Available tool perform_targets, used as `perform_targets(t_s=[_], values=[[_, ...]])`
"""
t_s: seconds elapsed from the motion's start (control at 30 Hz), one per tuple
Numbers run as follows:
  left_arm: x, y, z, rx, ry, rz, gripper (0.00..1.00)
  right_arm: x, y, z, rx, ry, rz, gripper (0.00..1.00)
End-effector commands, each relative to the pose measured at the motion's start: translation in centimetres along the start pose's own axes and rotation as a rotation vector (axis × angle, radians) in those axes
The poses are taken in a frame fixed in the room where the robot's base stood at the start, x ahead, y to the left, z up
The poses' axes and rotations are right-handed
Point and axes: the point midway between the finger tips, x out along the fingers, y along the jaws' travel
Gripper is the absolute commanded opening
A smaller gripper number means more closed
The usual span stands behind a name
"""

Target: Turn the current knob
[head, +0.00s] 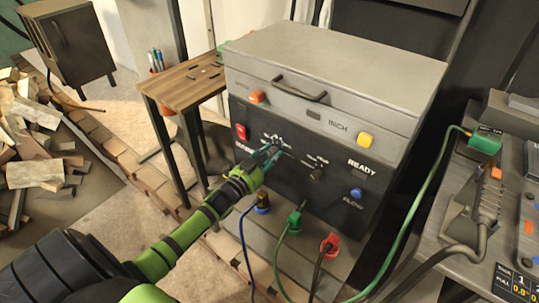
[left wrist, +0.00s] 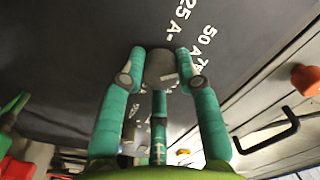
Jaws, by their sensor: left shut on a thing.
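The current knob (left wrist: 160,66) is a dark grey round knob on the dark front panel (head: 240,112) of the grey machine, with "25 A" and "50 A" printed around it in the left wrist view. My left gripper (head: 273,154) reaches in from the left to this knob. In the left wrist view its teal fingers (left wrist: 161,76) are shut on the knob, one on each side. In the head view the fingers mostly hide the knob. My right gripper is not in view.
A second dark knob (head: 317,172) is to the right on the panel. A yellow button (head: 366,140), a blue button (head: 356,192) and a red switch (head: 240,131) surround it. Cables in green (head: 294,220) and red (head: 330,243) plugs hang below. A wooden table (head: 185,84) stands left.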

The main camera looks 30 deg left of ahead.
Motion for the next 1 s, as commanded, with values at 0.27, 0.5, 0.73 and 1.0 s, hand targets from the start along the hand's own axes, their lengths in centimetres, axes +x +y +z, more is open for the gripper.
perform_targets(t_s=[0.27,0.5,0.73,1.0], values=[[0.2,-0.3,-0.5,0.263,0.021,-0.008,0.0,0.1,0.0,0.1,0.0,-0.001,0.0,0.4],[0.2,-0.2,-0.5,0.47,0.026,-0.008,0.0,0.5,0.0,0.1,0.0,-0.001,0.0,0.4],[0.2,-0.1,-0.5,0.618,0.031,-0.007,0.0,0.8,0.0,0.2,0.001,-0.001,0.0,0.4],[0.2,-0.1,-0.6,0.712,0.034,-0.007,0.0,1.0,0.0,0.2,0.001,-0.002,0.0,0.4]])
